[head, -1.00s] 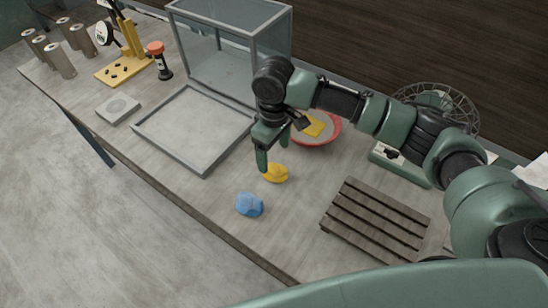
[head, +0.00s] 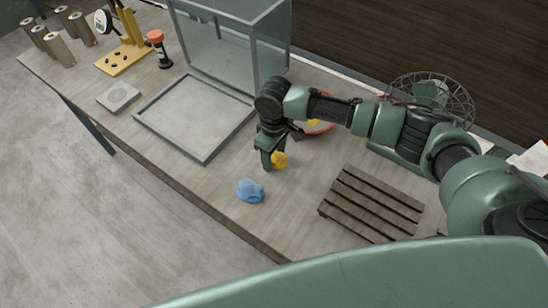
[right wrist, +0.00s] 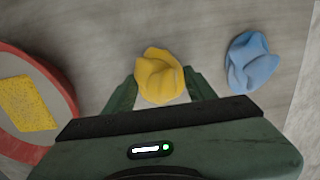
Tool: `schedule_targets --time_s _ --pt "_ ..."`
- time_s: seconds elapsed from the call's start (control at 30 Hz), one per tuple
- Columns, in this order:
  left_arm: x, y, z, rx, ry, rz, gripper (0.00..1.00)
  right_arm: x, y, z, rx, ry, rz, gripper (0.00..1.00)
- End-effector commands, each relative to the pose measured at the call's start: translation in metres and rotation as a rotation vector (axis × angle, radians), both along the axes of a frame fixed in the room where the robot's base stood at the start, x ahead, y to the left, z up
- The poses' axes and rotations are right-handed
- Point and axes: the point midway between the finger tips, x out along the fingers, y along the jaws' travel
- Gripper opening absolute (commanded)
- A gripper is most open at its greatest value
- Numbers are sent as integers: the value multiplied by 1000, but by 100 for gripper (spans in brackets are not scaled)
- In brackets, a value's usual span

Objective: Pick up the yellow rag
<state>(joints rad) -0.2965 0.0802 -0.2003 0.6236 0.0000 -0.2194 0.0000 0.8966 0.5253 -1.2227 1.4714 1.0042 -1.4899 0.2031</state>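The yellow rag (head: 280,160) lies crumpled on the table, partly hidden behind my right gripper (head: 271,158) in the head view. In the right wrist view the yellow rag (right wrist: 160,72) sits between the two fingertips of my right gripper (right wrist: 160,84). The fingers are spread, one on each side of the rag and close to its edges. Whether they touch it I cannot tell. My left gripper is not in view.
A crumpled blue rag (head: 250,191) lies close by, also in the right wrist view (right wrist: 251,64). A red-rimmed bowl (right wrist: 58,78) with a yellow sponge (right wrist: 28,103) is on the other side. A slatted wooden rack (head: 372,204) and grey-framed tray (head: 205,157) flank the area.

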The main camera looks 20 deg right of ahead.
Motion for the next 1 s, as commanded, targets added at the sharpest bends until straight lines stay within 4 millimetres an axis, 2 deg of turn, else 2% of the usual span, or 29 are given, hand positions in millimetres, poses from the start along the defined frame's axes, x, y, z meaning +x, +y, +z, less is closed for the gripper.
schedule_targets --time_s 0.33,0.53,0.67,1.0 --pt "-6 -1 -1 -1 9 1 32 1 0 3 1 -1 0 15" --pt "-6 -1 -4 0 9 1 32 2 0 20 2 -3 -1 15" --pt "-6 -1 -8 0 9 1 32 2 1 44 3 -5 0 15" --pt "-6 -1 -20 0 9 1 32 2 1 136 2 -6 0 15"
